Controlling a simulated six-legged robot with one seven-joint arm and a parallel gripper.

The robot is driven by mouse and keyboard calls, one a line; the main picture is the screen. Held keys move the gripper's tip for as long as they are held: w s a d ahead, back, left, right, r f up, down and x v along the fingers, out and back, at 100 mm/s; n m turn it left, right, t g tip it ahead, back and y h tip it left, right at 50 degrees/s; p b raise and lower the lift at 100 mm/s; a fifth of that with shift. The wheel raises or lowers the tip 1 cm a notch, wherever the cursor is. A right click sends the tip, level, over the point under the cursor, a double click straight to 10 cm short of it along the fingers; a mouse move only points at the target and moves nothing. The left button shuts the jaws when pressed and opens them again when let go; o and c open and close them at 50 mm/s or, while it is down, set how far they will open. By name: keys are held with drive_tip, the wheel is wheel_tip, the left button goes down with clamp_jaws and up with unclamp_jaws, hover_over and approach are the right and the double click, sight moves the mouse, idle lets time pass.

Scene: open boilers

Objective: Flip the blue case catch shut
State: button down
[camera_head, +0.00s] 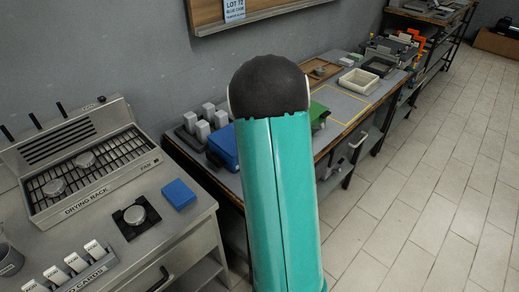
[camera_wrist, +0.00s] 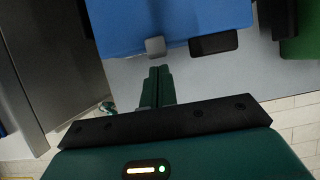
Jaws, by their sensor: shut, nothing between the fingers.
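The blue case (camera_head: 222,148) lies on the grey bench top, partly hidden behind my teal arm in the head view. In the wrist view the blue case (camera_wrist: 180,22) fills the upper middle, its front edge facing my gripper. A small light grey catch (camera_wrist: 155,46) shows at that edge, with a dark rounded rectangular part to its right. I cannot tell whether the catch is open or shut. My gripper (camera_wrist: 160,70) is shut and empty, its tips just below the catch in the picture; whether they touch it is unclear. My arm hides the gripper in the head view.
A green case (camera_wrist: 302,30) stands right of the blue one, also in the head view (camera_head: 318,114). Several grey-white blocks (camera_head: 202,130) stand left of the blue case. A drying rack bench (camera_head: 150,215) is at the left. Tiled floor (camera_head: 420,200) at the right is clear.

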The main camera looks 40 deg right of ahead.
drive_tip(key=shift+r, duration=0.8)
drive_tip(key=shift+s, duration=0.15)
